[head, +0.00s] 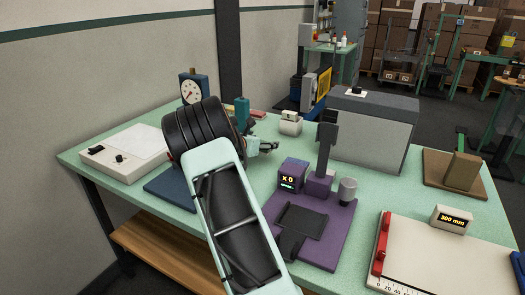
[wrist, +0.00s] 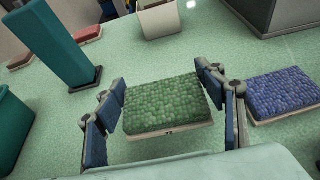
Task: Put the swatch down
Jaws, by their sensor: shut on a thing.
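A green, bumpy-textured swatch (wrist: 165,102) with a pale base lies between the two fingers of my gripper (wrist: 161,96) in the wrist view. The fingers are shut on its left and right sides. The swatch looks level over the green tabletop (wrist: 170,58); I cannot tell whether it touches it. In the head view my gripper (head: 268,147) is over the middle of the table, and the swatch is not clearly visible there. A blue swatch (wrist: 283,93) lies on the tabletop to the right of the held one in the wrist view.
A red swatch (wrist: 85,33) lies at the upper left in the wrist view, by a teal post (wrist: 53,42). A cream box (head: 290,125) and a large grey box (head: 370,130) stand behind. A purple instrument (head: 318,235) stands right of my gripper.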

